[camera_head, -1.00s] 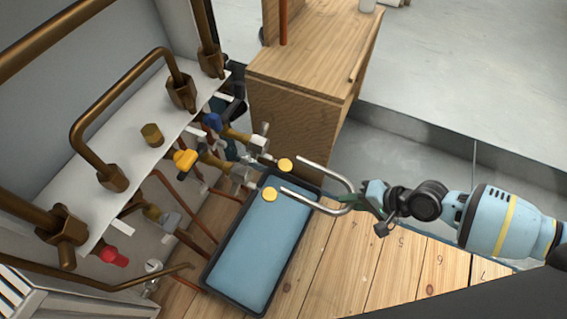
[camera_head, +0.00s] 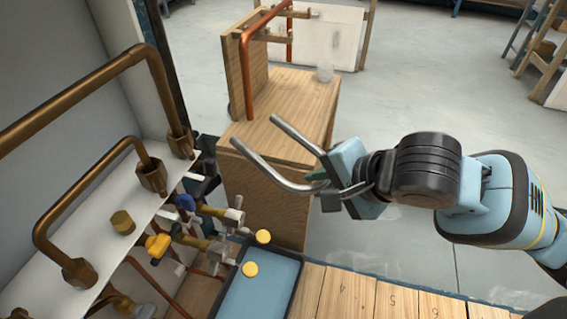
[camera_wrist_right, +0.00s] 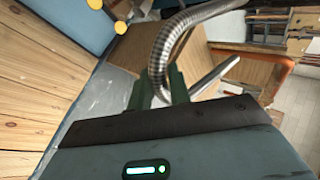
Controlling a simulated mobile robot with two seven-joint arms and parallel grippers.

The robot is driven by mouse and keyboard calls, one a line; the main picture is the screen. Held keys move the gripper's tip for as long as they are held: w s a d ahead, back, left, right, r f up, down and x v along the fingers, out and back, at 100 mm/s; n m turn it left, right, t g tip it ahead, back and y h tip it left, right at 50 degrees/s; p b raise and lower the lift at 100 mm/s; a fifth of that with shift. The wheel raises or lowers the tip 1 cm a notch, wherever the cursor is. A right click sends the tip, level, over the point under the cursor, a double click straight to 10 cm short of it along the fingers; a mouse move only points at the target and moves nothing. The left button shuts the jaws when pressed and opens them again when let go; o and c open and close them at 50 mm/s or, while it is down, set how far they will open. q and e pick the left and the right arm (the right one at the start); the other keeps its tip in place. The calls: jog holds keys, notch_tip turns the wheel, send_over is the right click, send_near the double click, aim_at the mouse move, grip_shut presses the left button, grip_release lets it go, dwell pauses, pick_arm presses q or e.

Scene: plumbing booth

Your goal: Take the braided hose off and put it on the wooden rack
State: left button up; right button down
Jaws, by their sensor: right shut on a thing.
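The braided hose (camera_head: 265,165) is a silver U-shape in the head view. My right gripper (camera_head: 326,176) is shut on its bend, and the two open ends point up and left, clear of the valves. In the right wrist view, the hose (camera_wrist_right: 168,40) curves up from between the green fingers (camera_wrist_right: 160,88). The wooden rack (camera_head: 233,75) appears to be the upright board with pegs on the wooden cabinet, behind and above the hose. A copper pipe (camera_head: 246,75) hangs on it. My left gripper is out of view.
Brass valves (camera_head: 215,212) and brown pipes (camera_head: 150,165) stand at the left. A blue tray (camera_head: 255,295) lies below, near two yellow caps (camera_head: 263,236).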

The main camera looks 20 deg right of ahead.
jog(key=s+d+r+m+t+h, duration=0.1)
jog(key=d+r+m+h, duration=0.3)
jog(key=r, duration=0.6)
jog(key=shift+s+r+m, duration=0.35)
jog(key=shift+s+m, duration=0.35)
jog(key=shift+m, duration=0.1)
jog(key=shift+d, duration=0.15)
